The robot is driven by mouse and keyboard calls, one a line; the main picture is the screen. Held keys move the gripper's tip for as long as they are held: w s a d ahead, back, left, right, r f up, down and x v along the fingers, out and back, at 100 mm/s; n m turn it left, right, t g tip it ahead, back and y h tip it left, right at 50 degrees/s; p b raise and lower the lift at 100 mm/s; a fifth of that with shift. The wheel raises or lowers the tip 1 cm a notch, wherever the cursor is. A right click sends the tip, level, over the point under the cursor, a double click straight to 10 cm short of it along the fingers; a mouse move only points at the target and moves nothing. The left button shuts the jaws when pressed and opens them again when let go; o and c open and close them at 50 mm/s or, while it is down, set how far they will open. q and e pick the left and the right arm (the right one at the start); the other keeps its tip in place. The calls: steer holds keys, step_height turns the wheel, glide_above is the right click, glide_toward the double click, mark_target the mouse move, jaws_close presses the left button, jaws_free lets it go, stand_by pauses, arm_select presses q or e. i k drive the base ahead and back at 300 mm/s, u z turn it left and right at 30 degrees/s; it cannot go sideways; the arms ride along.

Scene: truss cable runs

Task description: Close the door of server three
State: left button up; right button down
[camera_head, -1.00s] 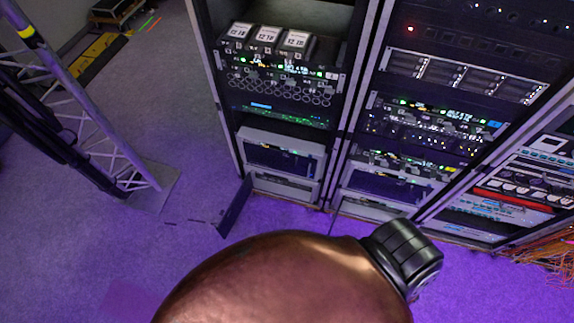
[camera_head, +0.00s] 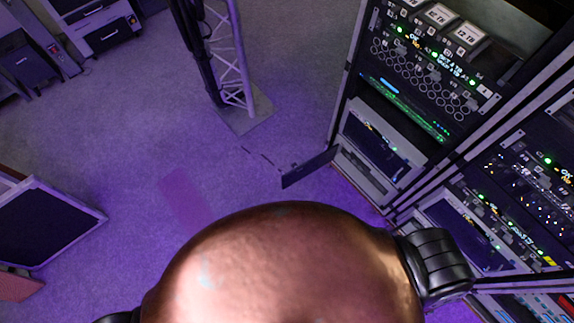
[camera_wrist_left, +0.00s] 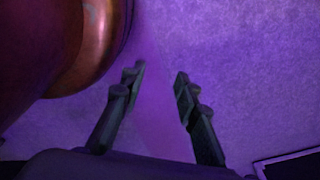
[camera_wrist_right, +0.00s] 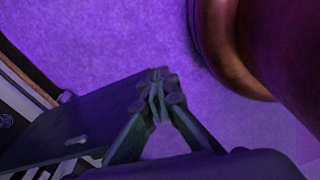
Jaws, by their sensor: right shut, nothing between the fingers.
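The open server door (camera_head: 307,167) is a dark flat panel swung out from the left edge of the lowest light-framed server (camera_head: 375,150) in the nearer rack, low above the floor. My right gripper (camera_wrist_right: 160,80) is shut and empty. A dark panel, apparently this door (camera_wrist_right: 75,125), reaches up beside its fingers in the right wrist view; I cannot tell whether they touch. My left gripper (camera_wrist_left: 160,75) is open and empty over bare floor. Neither gripper shows in the head view. I see no label marking server three.
A second rack (camera_head: 520,190) stands to the right of the first. A truss tower (camera_head: 232,70) on a base plate stands behind the door. A dark framed panel (camera_head: 45,222) is at the left, with cabinets (camera_head: 105,25) at the back left. The purple floor between is clear.

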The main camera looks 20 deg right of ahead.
mark_target(289, 178)
steer(key=u, duration=1.05)
steer(key=i, duration=3)
steer(key=z, duration=4.7)
steer(key=k, duration=0.55)
steer(key=z, duration=0.2)
